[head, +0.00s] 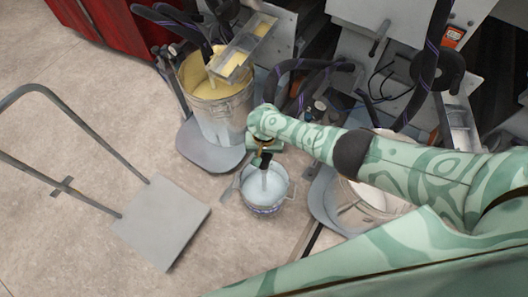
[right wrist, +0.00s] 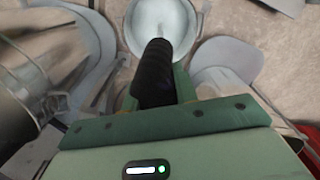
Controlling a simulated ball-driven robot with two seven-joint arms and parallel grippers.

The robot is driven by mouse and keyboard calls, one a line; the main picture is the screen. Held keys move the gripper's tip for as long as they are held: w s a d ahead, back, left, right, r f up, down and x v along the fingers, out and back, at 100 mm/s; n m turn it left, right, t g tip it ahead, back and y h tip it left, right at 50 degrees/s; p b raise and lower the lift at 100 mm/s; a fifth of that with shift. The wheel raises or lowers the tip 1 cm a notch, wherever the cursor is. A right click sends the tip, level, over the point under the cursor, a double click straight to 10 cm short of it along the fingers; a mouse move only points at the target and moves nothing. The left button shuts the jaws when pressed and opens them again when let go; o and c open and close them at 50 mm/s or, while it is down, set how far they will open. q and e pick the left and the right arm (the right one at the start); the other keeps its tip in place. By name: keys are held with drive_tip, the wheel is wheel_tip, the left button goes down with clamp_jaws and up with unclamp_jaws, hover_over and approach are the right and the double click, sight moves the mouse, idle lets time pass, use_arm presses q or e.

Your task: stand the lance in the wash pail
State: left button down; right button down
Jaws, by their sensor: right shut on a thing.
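The wash pail (head: 264,210) is a small metal bucket with pale, whitish liquid, standing on the floor near the middle of the head view. Its mouth also shows at the top of the right wrist view (right wrist: 188,22). My right gripper (head: 262,158) is above the pail, shut on the lance. The lance's black ribbed grip (right wrist: 153,72) is between the green fingers in the right wrist view. Its thin grey shaft (head: 264,180) points down into the pail's mouth in the head view. Whether its tip touches the bottom is hidden. My left gripper is not in view.
A larger pail of yellow liquid (head: 222,112) stands on a grey base behind the wash pail. Another pail (head: 372,200) is to the right, partly behind my right arm. A flat cart (head: 160,222) is at left. Machine hoses and panels fill the back.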

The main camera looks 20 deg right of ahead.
use_arm(q)
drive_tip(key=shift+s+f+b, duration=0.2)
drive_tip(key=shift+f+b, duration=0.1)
drive_tip(key=shift+b, duration=0.05)
use_arm(e)
drive_tip(key=shift+f, duration=0.7)
drive_tip(key=c, duration=1)
unclamp_jaws()
drive_tip(key=shift+r, duration=0.15)
use_arm(q)
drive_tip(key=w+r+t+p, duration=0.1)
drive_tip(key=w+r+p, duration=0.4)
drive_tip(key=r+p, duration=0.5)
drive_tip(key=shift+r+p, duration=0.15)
drive_tip(key=shift+p, duration=0.65)
use_arm(e)
wheel_tip(320, 180, up, 16)
drive_tip(key=shift+r, duration=0.1)
